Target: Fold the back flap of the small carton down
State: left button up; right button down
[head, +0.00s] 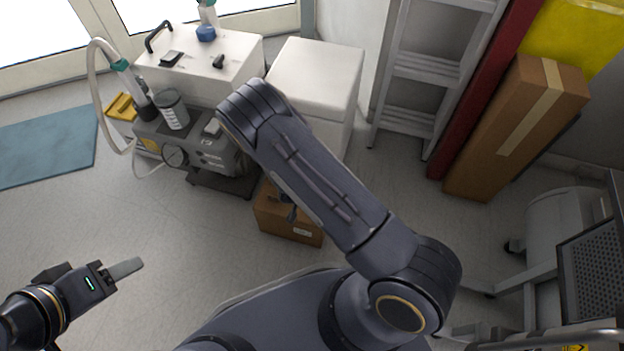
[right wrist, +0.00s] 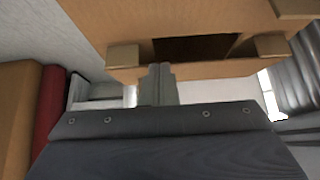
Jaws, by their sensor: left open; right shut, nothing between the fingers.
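The small brown carton (head: 290,225) stands on the floor in the middle of the head view, its top and far side mostly hidden by my right arm. In the right wrist view the carton (right wrist: 180,18) fills the upper part, with a dark opening and tan flap pieces around it. My right gripper (right wrist: 157,85) is shut and empty, its fingertips by the carton's lower edge strip; I cannot tell whether they touch. Which flap is the back one is unclear. My left gripper (head: 125,268) is open and empty above bare floor at lower left, away from the carton.
A grey compressor unit (head: 208,152) with a hose stands just behind the carton at left. White cabinets (head: 318,68) stand behind it. A ladder (head: 412,90), a red post (head: 487,85) and a tall taped carton (head: 520,125) are at right.

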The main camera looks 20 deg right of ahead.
pick_arm(q)
jog(key=shift+f, duration=0.25)
pick_arm(e)
jog(key=shift+s+f, duration=0.15)
jog(key=shift+f, duration=0.35)
jog(key=shift+a, duration=0.1)
jog(key=shift+s+a, duration=0.1)
